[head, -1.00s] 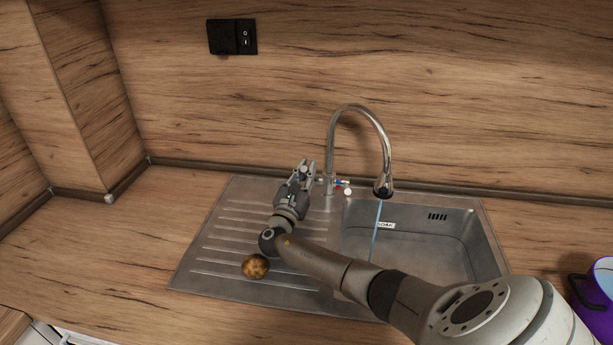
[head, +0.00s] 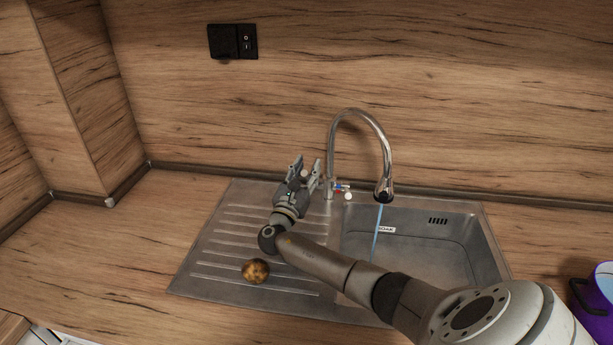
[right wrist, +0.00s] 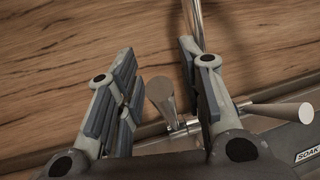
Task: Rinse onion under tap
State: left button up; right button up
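The onion (head: 255,271), round and yellow-brown with darker patches, lies on the sink's ribbed drainboard (head: 222,250). The chrome tap (head: 331,150) has a tall curved spout, and a thin blue stream of water (head: 376,228) falls from it into the basin (head: 450,240). My right gripper (head: 306,166) is open and empty just left of the tap's base. In the right wrist view, one metal tap lever (right wrist: 160,95) shows between the spread fingers and another (right wrist: 280,111) to their right; contact cannot be told. My left gripper is not in view.
A purple pot (head: 595,300) with a dark handle stands at the right edge. A black switch and socket plate (head: 232,41) is on the wooden splashback. The counter left of the sink is clear. My right arm crosses over the sink's front.

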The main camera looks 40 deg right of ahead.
notch_tip(320, 180, up, 8)
jog(key=shift+f, duration=0.1)
dwell(0.6)
